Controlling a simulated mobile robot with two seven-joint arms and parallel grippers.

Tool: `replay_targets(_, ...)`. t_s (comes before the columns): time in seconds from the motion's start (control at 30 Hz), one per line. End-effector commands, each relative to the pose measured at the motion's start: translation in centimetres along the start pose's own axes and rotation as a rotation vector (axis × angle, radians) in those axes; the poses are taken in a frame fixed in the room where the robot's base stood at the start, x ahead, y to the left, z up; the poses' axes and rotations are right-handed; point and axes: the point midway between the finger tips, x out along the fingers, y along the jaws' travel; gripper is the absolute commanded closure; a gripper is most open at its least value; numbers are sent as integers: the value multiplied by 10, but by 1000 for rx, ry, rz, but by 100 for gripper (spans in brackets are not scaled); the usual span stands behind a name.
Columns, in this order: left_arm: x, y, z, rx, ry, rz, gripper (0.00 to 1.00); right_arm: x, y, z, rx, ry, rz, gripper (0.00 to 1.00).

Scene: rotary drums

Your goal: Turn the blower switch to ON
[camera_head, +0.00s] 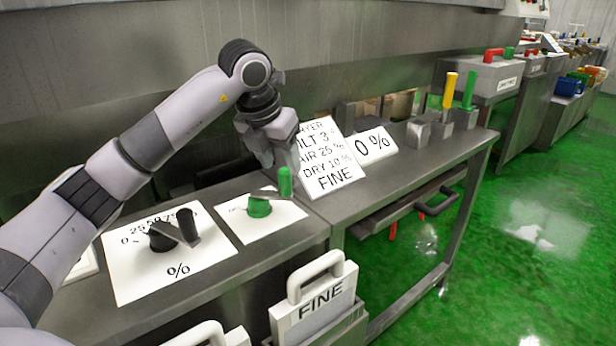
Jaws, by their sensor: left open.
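A green rotary switch (259,207) sits on a white plate (287,219) on the metal bench. It has a grey lever with an upright green peg (285,182) at its end. The plate's lettering is small and mostly hidden, so I cannot read the setting. My left gripper (284,163) points down just above and behind the green peg. It is open, and its fingers partly overlap the peg's surroundings; I cannot tell whether they touch it. My right gripper is out of view.
A black percent dial (163,237) stands left of the green switch. A card with settings (326,160) and a "0 %" sign (375,146) stand behind right. A handled "FINE" box (321,301) is in front. Yellow and green levers (449,91) rise farther right. The green floor is clear.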

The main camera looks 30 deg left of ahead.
Motion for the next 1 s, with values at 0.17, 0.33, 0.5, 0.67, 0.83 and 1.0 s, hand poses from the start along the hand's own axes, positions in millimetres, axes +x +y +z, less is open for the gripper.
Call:
replay_targets(0.17,-1,7,2,-13,-3,28,46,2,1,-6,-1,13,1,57)
replay_targets(0.33,22,8,0,-12,0,27,46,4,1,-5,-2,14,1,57)
replay_targets(0.5,48,7,1,-11,0,24,46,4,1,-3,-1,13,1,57)
replay_targets(0.67,63,8,1,-11,-2,24,46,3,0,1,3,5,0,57)
replay_targets(0.83,67,8,2,-10,-5,23,46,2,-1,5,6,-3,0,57)
replay_targets(1.0,67,8,2,-10,-4,23,49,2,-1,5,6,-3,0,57)
